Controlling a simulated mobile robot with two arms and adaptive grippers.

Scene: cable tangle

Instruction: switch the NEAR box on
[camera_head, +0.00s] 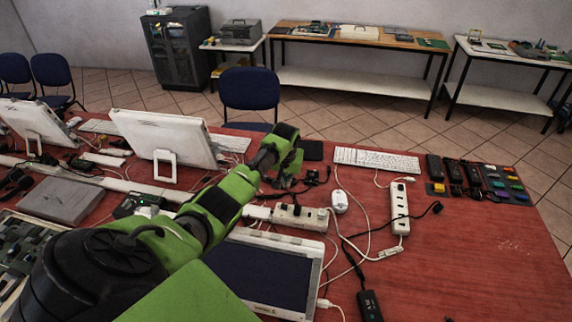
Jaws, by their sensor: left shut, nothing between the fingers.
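No label reading NEAR is legible, so I cannot tell which item is the NEAR box. A short white power strip (312,219) with dark plugs in it lies just in front of my left gripper. A longer white power strip (400,212) lies farther right, with a cable at its near end. A small dark box (150,204) with a green light lies left of my arm. My left gripper (286,182) is shut and empty above the red table, behind the short strip; its fingertips are small and dark against cables. My right gripper is not in view.
A dark-screened tablet (262,274) lies nearest me, partly behind my arm. A white keyboard (377,161) and several black adapters (435,168) lie behind. The red table (490,260) is clear at right.

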